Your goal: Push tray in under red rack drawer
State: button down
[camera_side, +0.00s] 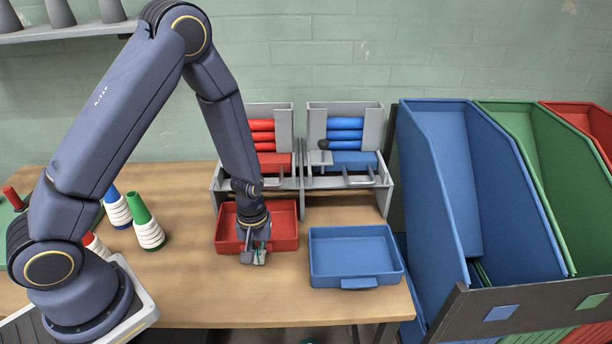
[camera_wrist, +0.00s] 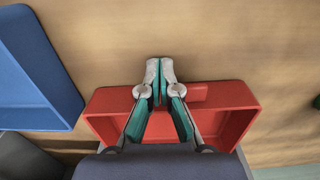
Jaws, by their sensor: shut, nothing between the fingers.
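The red tray (camera_side: 284,228) lies on the table in front of the red rack (camera_side: 284,125), with its back end by the rack's front opening. I cannot tell whether its back edge is under the drawer. The red rack drawer (camera_side: 275,162) sits above, below several red spools. My gripper (camera_side: 258,258) is shut and empty, pointing down at the tray's front wall. Contact is unclear.
A blue tray (camera_side: 352,252) lies close on the right, in front of the blue rack (camera_side: 370,110). Large blue, green and red bins stand farther right. Several cones (camera_side: 148,230) stand on the left. Bare table lies in front of the red tray.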

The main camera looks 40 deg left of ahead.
jog(key=w+a, duration=0.5)
